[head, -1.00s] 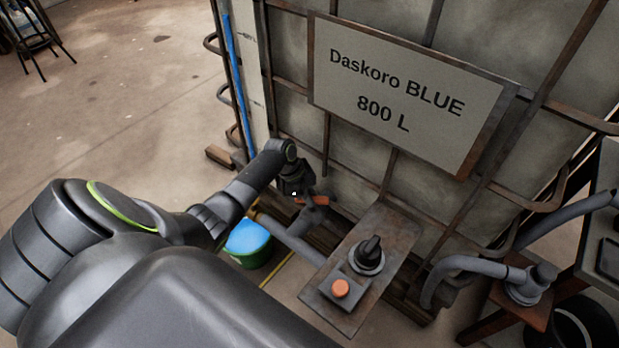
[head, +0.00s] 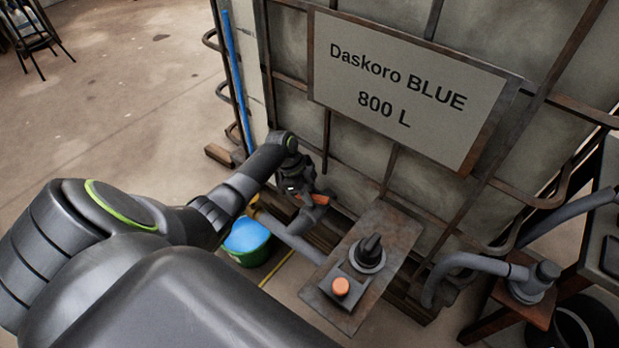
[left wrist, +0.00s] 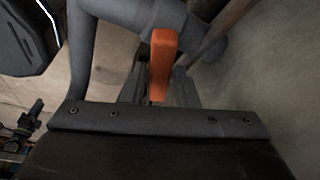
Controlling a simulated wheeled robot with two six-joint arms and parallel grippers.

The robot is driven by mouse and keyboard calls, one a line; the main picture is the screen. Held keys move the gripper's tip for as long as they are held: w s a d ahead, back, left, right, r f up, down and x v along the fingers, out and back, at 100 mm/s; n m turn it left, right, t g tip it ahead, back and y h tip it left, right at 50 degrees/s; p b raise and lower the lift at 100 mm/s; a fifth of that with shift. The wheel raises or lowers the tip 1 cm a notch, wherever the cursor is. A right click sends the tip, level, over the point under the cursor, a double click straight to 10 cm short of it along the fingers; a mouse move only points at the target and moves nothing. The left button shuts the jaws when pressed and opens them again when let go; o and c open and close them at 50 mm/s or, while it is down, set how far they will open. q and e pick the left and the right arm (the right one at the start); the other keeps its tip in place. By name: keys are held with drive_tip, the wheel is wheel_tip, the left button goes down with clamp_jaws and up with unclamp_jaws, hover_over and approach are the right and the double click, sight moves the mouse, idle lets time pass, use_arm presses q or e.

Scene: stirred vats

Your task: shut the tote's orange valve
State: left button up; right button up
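The tote (head: 345,165) is a caged tank with a sign reading "Daskoro BLUE 800 L". The valve's orange handle (head: 320,198) shows low at the tote's front, above a grey outlet pipe (head: 290,236). My left gripper (head: 303,192) is at the handle, and its fingers are mostly hidden in the head view. In the left wrist view the orange handle (left wrist: 162,58) lies between the two fingers (left wrist: 160,88). The fingers look apart, with a narrow gap beside the handle; contact is unclear. My right gripper is not in view.
A green bucket with blue contents (head: 247,240) stands below the pipe. A panel (head: 398,238) with a black knob (head: 370,250) and an orange button (head: 341,287) stands close on the right. A grey hose (head: 460,263) lies farther right. Open floor (head: 130,110) is at left.

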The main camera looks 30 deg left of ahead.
use_arm(q)
drive_tip(key=shift+o, duration=1.2)
drive_tip(key=shift+r, duration=0.1)
drive_tip(key=shift+a+r, duration=0.15)
drive_tip(key=shift+r, duration=0.15)
drive_tip(key=p+v, duration=0.3)
drive_tip(key=v, duration=1.3)
drive_tip(key=shift+r, duration=0.2)
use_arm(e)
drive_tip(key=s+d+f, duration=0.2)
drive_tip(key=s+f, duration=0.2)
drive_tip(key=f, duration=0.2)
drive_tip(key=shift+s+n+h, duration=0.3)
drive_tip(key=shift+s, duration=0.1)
use_arm(q)
drive_tip(key=shift+s+a, duration=0.15)
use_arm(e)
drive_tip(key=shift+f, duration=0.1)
